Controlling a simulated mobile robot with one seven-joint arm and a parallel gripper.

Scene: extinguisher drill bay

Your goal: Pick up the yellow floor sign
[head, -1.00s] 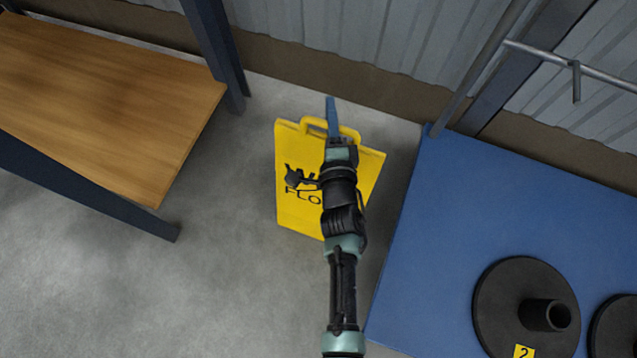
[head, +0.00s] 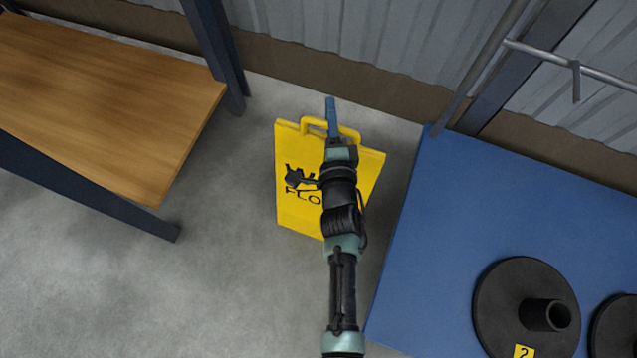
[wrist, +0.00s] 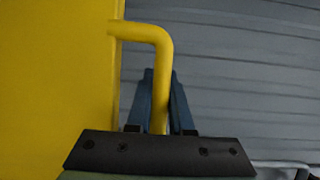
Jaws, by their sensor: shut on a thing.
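The yellow floor sign (head: 298,210) stands on the grey floor between the wooden bench and the blue platform. Dark lettering and a figure show on its face, partly hidden behind my arm. Its yellow loop handle (head: 312,123) rises from the top edge. My gripper (head: 331,108) is at this handle, its blue fingers reaching past the top of the sign. In the wrist view the fingers (wrist: 160,95) are on both sides of the handle bar (wrist: 160,60), shut on it. The sign's yellow panel (wrist: 55,70) fills the left of that view.
A wooden-topped bench (head: 110,100) with dark legs stands at the left. A blue platform (head: 440,220) lies at the right, with black round bases (head: 500,310) and a metal rail (head: 590,72) above it. A corrugated wall (head: 340,35) closes the back. Bare floor lies at front left.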

